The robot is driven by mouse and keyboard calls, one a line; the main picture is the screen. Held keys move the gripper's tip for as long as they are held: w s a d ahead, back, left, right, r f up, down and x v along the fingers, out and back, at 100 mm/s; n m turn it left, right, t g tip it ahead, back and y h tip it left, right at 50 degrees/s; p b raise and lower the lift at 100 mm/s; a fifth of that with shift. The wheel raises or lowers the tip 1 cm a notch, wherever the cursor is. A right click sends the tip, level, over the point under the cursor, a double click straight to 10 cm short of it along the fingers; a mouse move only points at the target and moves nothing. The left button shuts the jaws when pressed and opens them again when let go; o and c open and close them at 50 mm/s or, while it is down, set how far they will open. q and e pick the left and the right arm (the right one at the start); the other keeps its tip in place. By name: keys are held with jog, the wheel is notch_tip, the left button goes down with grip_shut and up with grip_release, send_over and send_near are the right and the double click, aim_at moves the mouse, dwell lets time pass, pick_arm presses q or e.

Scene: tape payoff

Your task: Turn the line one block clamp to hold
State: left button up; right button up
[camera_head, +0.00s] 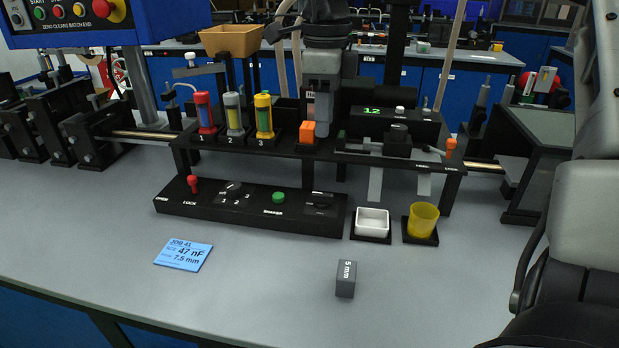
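I cannot tell for sure which part is the line one block clamp. A small red lever (193,184) stands upright at the left end of the black front panel (250,205), between two small labels. An orange block-shaped knob (307,132) sits on the raised black rack, and an orange-topped lever (451,147) stands at the rack's right end by small, hard-to-read labels. My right gripper (322,118) seems to point down from the top centre, close beside the orange knob; contact and finger opening cannot be made out. My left gripper is not in view.
Numbered cylinders (264,115) stand on the rack (350,158) beneath a tan hopper (231,41). A white dish (372,222), yellow cup (422,220), "5 mm" block (346,279) and blue job card (184,254) lie in front. The front bench is mostly clear. My arm fills the right edge.

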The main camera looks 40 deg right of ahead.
aim_at(323, 194)
notch_tip(323, 194, down, 14)
jog(key=shift+s+f, duration=0.1)
jog(key=shift+f, duration=0.1)
grip_shut()
